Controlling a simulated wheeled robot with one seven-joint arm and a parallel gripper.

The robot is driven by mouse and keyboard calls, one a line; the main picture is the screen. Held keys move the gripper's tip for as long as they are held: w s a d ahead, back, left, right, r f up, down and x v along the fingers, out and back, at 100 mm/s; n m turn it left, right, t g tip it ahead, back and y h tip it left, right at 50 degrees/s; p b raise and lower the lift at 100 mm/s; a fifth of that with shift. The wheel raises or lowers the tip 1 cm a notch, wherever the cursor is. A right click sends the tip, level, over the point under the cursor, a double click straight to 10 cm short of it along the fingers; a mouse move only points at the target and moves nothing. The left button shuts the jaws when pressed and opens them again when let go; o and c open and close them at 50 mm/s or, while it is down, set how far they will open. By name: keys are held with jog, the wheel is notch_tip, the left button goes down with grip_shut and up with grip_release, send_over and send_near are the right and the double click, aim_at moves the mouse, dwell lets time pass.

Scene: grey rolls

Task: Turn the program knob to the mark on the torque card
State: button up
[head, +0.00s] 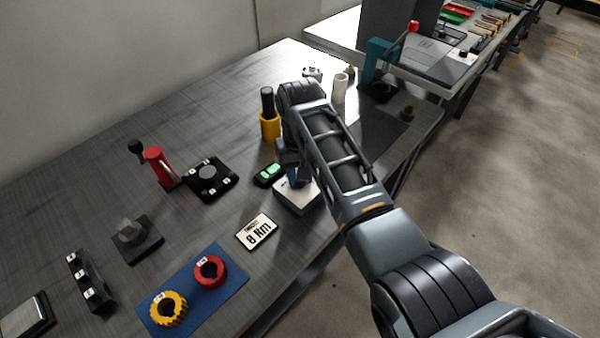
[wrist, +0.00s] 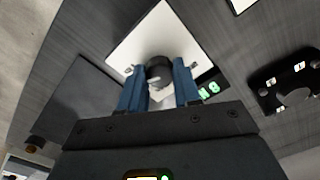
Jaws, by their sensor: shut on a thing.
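The torque card (head: 257,231) lies on the bench and reads 8 Nm; the mark itself is too small to make out. The program knob (wrist: 159,72) is dark and round and sits on top of a pale square box (head: 297,199), whose white face also shows in the wrist view (wrist: 130,48). My gripper (wrist: 158,84) has its blue fingers on both sides of the knob, shut on it. In the head view my gripper (head: 292,178) is over the box, and my arm hides the knob. The knob's pointer direction cannot be told.
A black display (head: 268,174) with green digits stands beside the box. A yellow cup with a black handle (head: 269,127) is behind it. Bare bench surrounds the card.

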jog(key=shift+m, duration=0.8)
jog(key=o, duration=1.1)
jog(key=shift+c, duration=0.2)
notch_tip(320, 180, up, 8)
jog(key=shift+f+b, duration=0.1)
jog(key=shift+b, duration=0.4)
